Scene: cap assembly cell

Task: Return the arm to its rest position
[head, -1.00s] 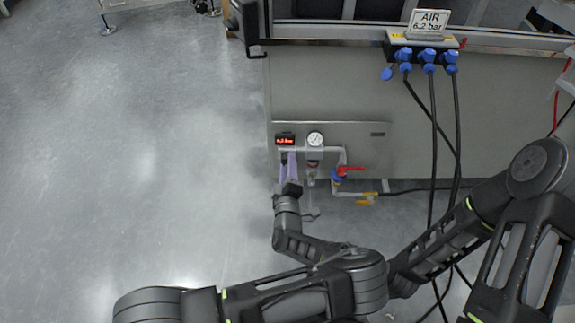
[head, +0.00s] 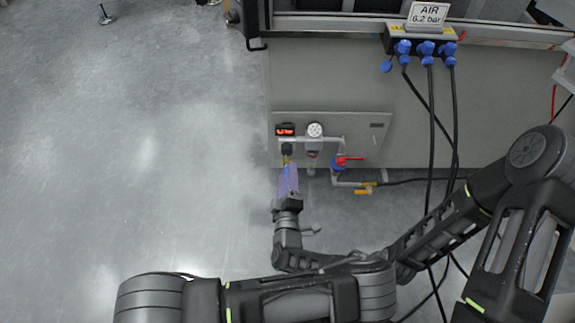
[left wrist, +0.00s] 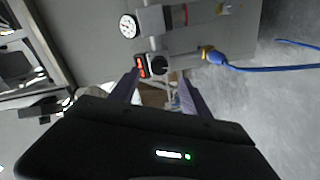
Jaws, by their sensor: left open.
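My left gripper (head: 288,180) has pale purple fingers. It is open in front of the grey air panel (head: 365,125), below the black knob (head: 287,148) in the head view. In the left wrist view the two fingers of the left gripper (left wrist: 158,95) stand apart with no object clearly held between them. The black knob (left wrist: 158,64) shows just beyond the fingertips, beside the red display (left wrist: 141,66). My right gripper is not in view; only part of an arm shows at the right.
The panel carries a round gauge (head: 315,130) and a red-handled valve (head: 347,160). Black cables (head: 432,150) hang from blue connectors (head: 427,48) under the AIR sign (head: 428,14). A blue hose (left wrist: 265,68) runs right in the wrist view. Open floor (head: 130,180) lies left.

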